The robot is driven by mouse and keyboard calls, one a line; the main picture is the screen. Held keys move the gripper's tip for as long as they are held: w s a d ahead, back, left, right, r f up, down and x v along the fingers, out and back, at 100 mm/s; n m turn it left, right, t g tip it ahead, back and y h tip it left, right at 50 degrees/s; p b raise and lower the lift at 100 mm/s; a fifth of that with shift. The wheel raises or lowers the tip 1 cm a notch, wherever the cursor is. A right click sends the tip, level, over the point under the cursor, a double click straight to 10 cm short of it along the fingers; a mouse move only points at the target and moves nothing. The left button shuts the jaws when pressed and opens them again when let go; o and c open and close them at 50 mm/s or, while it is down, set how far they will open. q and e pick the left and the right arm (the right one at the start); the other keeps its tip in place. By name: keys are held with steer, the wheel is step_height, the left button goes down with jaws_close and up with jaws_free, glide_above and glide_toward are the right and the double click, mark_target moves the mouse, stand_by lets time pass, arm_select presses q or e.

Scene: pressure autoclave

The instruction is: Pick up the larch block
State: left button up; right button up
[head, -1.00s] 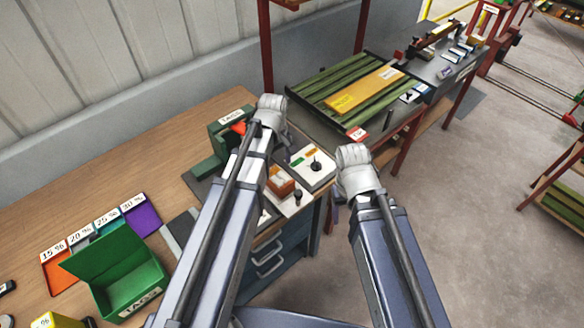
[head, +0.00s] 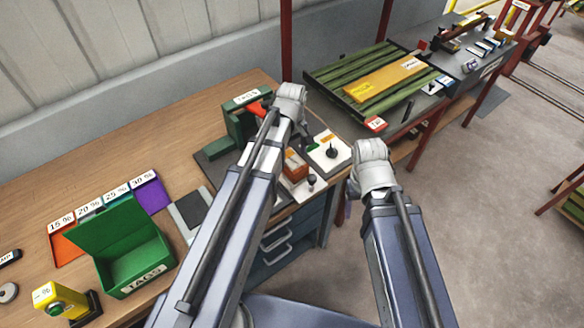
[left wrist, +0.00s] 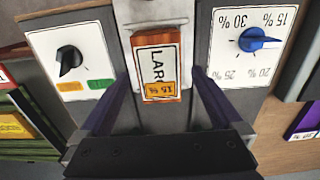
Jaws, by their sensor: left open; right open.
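My left gripper (left wrist: 158,76) is open, with one finger on each side of the block and gaps between. Its fingers are hidden behind the arm in the head view. My right gripper (head: 352,190) is at the bench's right end, empty as far as shown; its fingers are mostly hidden.
A panel with a black knob (left wrist: 70,60) and a panel with a blue dial (left wrist: 258,41) flank the block. A green holder (head: 236,122) stands behind it. An open green tags box (head: 120,255), coloured trays and a yellow device (head: 62,300) are on the left of the bench.

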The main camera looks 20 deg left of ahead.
mark_target(292, 160)
arm_select(q)
step_height(292, 160, down, 4)
steer(key=b, duration=0.2)
steer(key=shift+w+r+b, duration=0.1)
steer(key=shift+b, duration=0.3)
steer(key=shift+r, duration=0.1)
steer(key=shift+c, duration=0.4)
steer(key=c, duration=1.4)
steer(key=shift+r, duration=0.1)
